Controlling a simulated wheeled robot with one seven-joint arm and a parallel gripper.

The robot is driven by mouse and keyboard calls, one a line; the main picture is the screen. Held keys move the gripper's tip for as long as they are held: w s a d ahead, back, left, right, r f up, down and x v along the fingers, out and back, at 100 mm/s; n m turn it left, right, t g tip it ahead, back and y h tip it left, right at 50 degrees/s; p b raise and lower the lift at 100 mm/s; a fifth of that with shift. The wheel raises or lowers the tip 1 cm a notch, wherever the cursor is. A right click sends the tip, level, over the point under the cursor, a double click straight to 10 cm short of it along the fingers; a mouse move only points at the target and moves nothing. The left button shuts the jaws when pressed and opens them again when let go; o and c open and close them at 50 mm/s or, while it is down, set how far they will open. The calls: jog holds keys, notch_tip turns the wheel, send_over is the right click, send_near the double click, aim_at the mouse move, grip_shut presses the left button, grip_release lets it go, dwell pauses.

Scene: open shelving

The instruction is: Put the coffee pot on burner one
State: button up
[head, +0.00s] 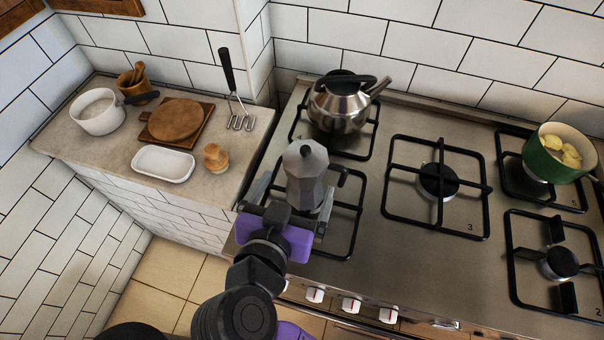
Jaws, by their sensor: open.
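The coffee pot (306,172) is a grey faceted moka pot with a black handle at its right. It appears upright over the front-left burner (352,215); its base is partly hidden by my gripper, so I cannot see whether it rests fully on the grate. No number is visible at this burner. My gripper (296,190) is open, with purple parts at its base. One finger is to the left of the pot and the other at its lower right. Whether either finger touches the pot cannot be told.
A steel kettle (338,108) stands on the back-left burner. The middle burner (438,182), marked 3, and the front-right burner (560,263), marked 2, are empty. A green pot (549,160) with yellow food sits back right. The left counter (236,160) holds dishes, boards and a utensil.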

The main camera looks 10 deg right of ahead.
jog(key=v, duration=0.5)
dwell(0.5)
